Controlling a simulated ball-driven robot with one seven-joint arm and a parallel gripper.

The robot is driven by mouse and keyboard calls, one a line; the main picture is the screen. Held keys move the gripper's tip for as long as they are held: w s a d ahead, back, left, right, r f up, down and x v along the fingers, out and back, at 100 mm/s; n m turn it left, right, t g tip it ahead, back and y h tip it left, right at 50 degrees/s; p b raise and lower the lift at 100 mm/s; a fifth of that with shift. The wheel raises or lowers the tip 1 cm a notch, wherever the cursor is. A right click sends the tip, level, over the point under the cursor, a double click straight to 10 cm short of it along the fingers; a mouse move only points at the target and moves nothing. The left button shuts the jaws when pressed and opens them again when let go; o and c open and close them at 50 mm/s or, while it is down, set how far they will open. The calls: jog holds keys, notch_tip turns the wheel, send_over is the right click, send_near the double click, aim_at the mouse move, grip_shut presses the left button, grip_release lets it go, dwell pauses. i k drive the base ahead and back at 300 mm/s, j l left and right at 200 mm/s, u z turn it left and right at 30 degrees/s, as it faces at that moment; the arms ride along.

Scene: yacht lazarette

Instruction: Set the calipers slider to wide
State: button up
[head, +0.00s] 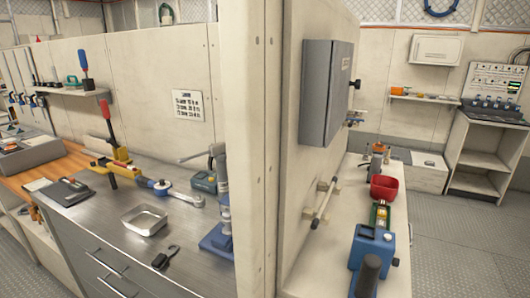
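I cannot make out the calipers or their slider for certain. A small dark tool (165,257) lies on the steel worktop near its front edge; it is too small to tell whether it is the calipers. Another dark, flat item with a red part (68,188) lies at the left end of the same worktop, also unclear. My gripper is not in view.
The steel worktop (190,235) also holds a metal tray (145,219), a yellow and red tool (112,160) and a blue stand (218,238). Floor (460,240) is clear at right.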

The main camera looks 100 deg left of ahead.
aim_at(75, 187)
jog(key=u, duration=3.9)
jog(key=k, duration=0.5)
jog(key=i, duration=0.5)
